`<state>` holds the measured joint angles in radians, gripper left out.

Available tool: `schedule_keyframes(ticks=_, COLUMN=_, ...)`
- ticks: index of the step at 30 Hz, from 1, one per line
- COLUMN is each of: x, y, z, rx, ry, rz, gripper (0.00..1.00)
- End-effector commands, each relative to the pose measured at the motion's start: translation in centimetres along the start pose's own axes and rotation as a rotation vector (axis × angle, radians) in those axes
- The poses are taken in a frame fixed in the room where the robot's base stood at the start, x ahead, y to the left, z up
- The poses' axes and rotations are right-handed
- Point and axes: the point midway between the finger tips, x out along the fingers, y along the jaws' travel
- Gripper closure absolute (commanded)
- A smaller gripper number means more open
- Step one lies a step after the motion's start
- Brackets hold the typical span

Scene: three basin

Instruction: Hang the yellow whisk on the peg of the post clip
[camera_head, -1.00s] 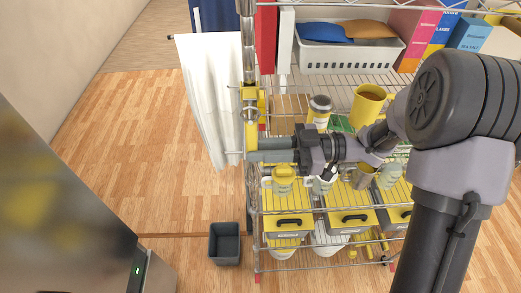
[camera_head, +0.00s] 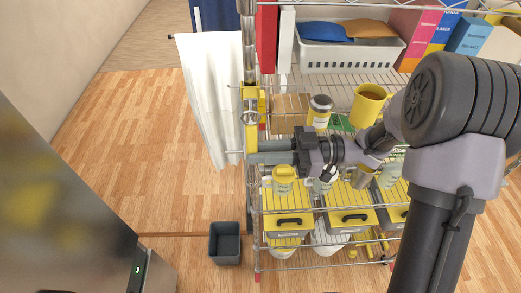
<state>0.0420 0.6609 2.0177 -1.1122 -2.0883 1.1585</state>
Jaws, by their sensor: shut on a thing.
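My gripper (camera_head: 254,153) reaches left from the shelf, its grey fingers shut at the post on the rack's left edge. A yellow upright piece, which looks like part of the yellow whisk (camera_head: 252,135), shows just above the fingertips. The fingers cover its lower part. The yellow post clip (camera_head: 252,94) sits on the post above, with pale metal between the two. Thin rods stick out left near the clip and near the fingertips. I cannot tell which is the peg, or whether the whisk touches it.
The wire rack (camera_head: 300,85) holds a yellow mug (camera_head: 368,104), a jar (camera_head: 320,110), a white basket (camera_head: 350,57) and several yellow bins (camera_head: 288,222) close to my arm. A white curtain (camera_head: 208,95) hangs left of the post. A dark bin (camera_head: 225,242) stands on the otherwise clear floor.

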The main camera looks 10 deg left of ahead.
Motion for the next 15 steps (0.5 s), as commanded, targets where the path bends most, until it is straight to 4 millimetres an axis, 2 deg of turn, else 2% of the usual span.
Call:
schedule_keyframes(ticks=14, x=-0.02, y=-0.01, z=-0.02, rx=0.000, ry=0.000, rz=0.000, gripper=1.00)
schedule_keyframes(ticks=15, x=-0.02, y=0.00, z=-0.02, rx=0.000, ry=0.000, rz=0.000, gripper=0.75)
